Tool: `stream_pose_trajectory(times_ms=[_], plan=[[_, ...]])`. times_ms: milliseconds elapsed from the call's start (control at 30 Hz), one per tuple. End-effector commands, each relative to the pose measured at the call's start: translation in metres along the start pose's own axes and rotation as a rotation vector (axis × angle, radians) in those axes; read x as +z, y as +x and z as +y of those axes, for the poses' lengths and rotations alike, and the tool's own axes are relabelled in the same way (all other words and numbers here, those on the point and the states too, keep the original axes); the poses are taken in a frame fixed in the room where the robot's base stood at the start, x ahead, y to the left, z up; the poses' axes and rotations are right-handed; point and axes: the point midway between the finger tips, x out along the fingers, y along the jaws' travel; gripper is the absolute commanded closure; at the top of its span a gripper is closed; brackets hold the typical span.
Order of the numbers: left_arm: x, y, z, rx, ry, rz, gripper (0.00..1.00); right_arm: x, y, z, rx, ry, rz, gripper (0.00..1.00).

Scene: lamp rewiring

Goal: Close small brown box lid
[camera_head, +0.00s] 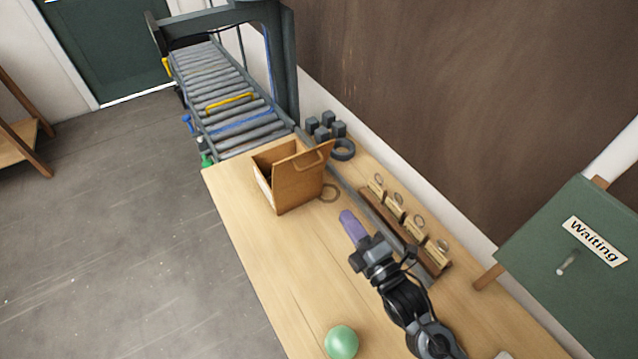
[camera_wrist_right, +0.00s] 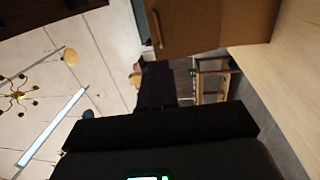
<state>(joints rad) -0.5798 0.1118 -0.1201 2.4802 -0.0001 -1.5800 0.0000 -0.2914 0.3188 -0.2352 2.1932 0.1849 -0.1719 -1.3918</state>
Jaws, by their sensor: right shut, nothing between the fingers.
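The small brown box (camera_head: 265,190) stands at the far end of the wooden table in the head view. Its top is partly open, with a dark inside showing. The brown lid (camera_head: 297,172), with a looped handle, is raised on the side facing my right arm. A brown panel with a handle, apparently the lid, also shows at the top of the right wrist view (camera_wrist_right: 215,22). My right gripper (camera_head: 352,225), with purple fingers, is shut and empty. It is to the lower right of the box, apart from it. My left gripper is out of view.
A roller conveyor (camera_head: 225,100) adjoins the table's far end. Dark cubes (camera_head: 325,126) and a dark ring (camera_head: 343,149) sit behind the box. A wooden rack with tags (camera_head: 402,225) runs along the wall side. A green ball (camera_head: 341,342) lies nearer.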

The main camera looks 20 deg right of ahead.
Motion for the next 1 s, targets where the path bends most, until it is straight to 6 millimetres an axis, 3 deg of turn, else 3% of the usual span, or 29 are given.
stream_pose_trajectory(times_ms=[167, 700, 1000], plan=[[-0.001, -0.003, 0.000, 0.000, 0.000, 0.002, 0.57, 0.000, 0.020, 0.003, 0.004, 0.002, -0.001, 1.00], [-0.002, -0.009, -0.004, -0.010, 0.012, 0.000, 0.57, 0.000, 0.112, 0.002, 0.001, 0.003, -0.001, 1.00], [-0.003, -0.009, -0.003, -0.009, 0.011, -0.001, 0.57, 0.000, 0.134, 0.001, 0.000, 0.002, -0.001, 1.00]])
